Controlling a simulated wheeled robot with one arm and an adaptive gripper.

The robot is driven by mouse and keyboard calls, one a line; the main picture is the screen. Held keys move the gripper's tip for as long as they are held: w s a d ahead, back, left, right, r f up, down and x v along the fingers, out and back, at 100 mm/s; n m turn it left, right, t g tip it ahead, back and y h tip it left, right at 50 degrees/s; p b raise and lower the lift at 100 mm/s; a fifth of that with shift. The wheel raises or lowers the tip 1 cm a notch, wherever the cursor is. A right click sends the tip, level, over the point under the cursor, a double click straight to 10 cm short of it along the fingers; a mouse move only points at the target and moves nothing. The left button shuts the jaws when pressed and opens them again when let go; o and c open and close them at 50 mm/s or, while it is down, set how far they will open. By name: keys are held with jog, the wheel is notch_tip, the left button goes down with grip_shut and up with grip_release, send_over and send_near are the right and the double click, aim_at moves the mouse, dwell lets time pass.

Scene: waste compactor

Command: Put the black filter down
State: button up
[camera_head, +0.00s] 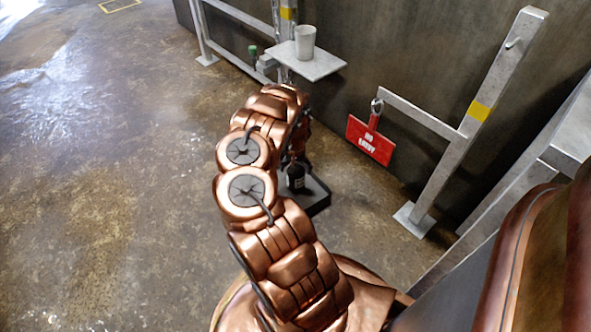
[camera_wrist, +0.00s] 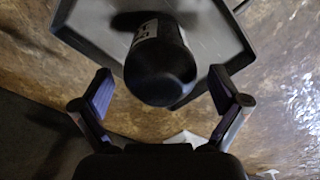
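The black filter (camera_wrist: 160,72) is a dark cylinder with a pale label, seen end-on in the wrist view. It appears to stand on a dark grey tray (camera_wrist: 218,38). My gripper (camera_wrist: 161,82) has its two fingers spread wide, one on each side of the filter, with gaps between. In the head view the filter (camera_head: 297,177) shows partly behind my copper arm, over the tray (camera_head: 319,197) low by the wall. The fingers are hidden there by the arm.
A small grey shelf (camera_head: 318,67) with a pale cup (camera_head: 305,42) is on the wall side. A red sign (camera_head: 369,139) hangs from a metal barrier (camera_head: 462,140) to the right. The wet brown floor (camera_head: 110,170) at left is open.

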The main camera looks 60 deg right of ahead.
notch_tip(320, 180, up, 12)
jog(key=p, duration=0.5)
jog(key=shift+r, duration=0.2)
